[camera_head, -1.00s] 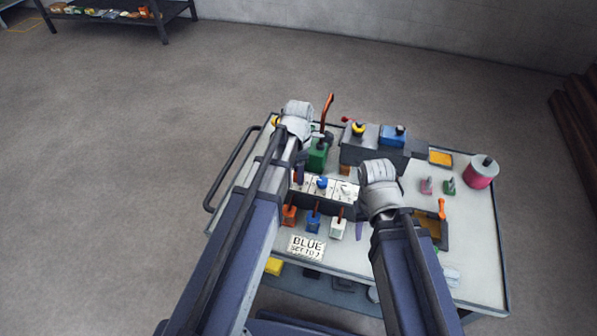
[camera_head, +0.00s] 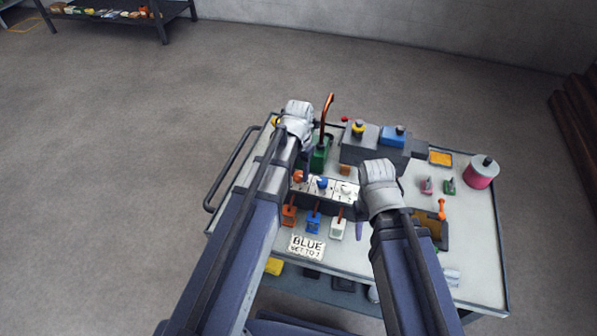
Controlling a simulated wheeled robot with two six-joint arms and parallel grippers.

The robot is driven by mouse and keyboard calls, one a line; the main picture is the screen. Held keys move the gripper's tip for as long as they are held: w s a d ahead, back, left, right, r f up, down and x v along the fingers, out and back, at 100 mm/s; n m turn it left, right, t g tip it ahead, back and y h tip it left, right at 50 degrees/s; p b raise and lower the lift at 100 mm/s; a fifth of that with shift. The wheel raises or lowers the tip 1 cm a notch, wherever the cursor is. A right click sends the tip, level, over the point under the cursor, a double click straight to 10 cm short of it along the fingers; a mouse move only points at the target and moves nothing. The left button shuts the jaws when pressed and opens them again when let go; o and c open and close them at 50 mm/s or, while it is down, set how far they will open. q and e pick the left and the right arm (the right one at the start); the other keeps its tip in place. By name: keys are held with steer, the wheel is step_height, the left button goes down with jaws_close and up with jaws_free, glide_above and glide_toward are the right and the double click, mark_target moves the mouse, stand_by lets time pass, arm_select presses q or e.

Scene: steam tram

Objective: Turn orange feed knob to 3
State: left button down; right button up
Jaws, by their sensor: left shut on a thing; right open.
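The orange feed knob (camera_head: 298,176) is at the left end of a white-topped panel (camera_head: 333,190) on the workbench. Its pointer and the scale marks are too small to read. My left gripper (camera_head: 301,168) comes down over it from behind and is shut on it; the wrist and forearm hide most of the fingers. A blue knob (camera_head: 322,183) and a white knob (camera_head: 345,189) sit to its right on the panel. My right gripper (camera_head: 359,213) is open beside the panel's right end, partly hidden by its own wrist.
Orange, blue (camera_head: 313,223) and white levers stand in front of the panel. A sign (camera_head: 307,246) reads BLUE, its second line unclear.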

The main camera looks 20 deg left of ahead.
mark_target(298, 175)
arm_select(q)
steer(key=shift+n, duration=0.6)
steer(key=shift+c, duration=2.1)
jaws_free()
steer(key=shift+r, duration=0.1)
step_height(298, 175, up, 8)
steer(key=p, duration=0.8)
steer(key=shift+f, duration=0.2)
